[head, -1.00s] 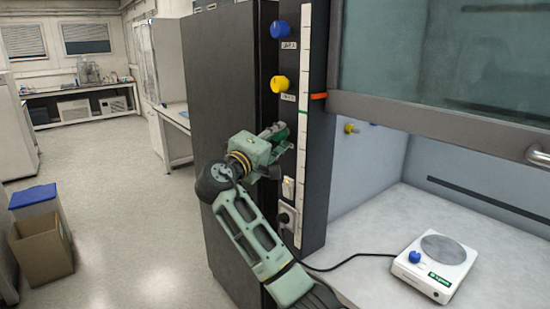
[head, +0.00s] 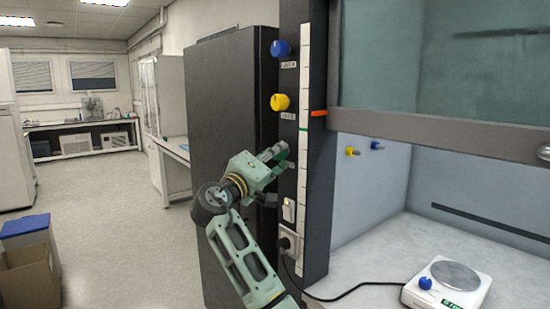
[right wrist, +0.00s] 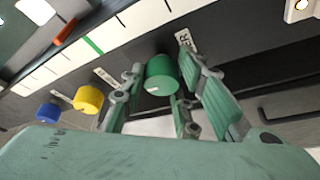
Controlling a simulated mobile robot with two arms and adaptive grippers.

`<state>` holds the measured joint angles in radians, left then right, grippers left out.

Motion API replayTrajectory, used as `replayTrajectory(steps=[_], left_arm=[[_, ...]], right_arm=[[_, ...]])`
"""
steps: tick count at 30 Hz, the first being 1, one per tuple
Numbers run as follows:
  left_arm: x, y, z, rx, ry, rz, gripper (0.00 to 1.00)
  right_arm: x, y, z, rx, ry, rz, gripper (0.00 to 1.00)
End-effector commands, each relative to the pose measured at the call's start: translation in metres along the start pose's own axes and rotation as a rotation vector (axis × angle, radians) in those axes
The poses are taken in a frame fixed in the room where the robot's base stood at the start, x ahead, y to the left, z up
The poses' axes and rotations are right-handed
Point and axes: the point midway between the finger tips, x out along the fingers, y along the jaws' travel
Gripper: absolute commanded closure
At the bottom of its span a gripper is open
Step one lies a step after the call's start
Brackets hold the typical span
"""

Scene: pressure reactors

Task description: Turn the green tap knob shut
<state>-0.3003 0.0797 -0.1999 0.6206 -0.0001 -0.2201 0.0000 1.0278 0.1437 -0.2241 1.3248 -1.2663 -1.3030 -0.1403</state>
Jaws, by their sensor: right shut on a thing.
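The green tap knob (right wrist: 162,75) shows in the right wrist view, a round knob with a small white mark, on the dark panel beside a white label. My right gripper (head: 278,168) is at the panel, below the yellow knob in the head view. In the right wrist view its fingers (right wrist: 163,88) stand on both sides of the green knob, shut on it. In the head view the gripper hides the green knob. My left gripper is in neither view.
A yellow knob (head: 280,102) and a blue knob (head: 280,49) are above on the same panel. A switch and a plugged socket (head: 288,243) sit below. The floor at left is open, with bins (head: 28,262).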

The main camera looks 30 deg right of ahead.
Motion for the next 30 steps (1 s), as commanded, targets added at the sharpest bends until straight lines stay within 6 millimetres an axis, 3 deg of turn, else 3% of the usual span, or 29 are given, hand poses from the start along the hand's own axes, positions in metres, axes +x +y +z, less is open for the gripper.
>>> replayTrajectory(steps=[1,2,6,17,20,30], left_arm=[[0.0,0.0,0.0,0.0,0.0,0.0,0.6],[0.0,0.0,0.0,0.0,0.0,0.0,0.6],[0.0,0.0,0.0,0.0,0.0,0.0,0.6],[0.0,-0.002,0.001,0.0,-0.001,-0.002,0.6],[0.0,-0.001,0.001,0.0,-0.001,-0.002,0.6],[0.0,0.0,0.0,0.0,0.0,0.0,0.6]], right_arm=[[0.001,0.005,-0.001,0.007,0.001,0.008,0.98],[0.001,0.005,-0.001,0.007,0.001,0.008,0.7],[0.001,0.004,-0.001,0.006,0.001,0.007,0.58],[-0.004,0.001,-0.001,0.002,0.001,0.001,0.58],[-0.017,0.001,-0.001,0.003,0.002,0.001,0.58],[-0.087,0.001,0.0,0.004,0.001,0.001,0.58]])
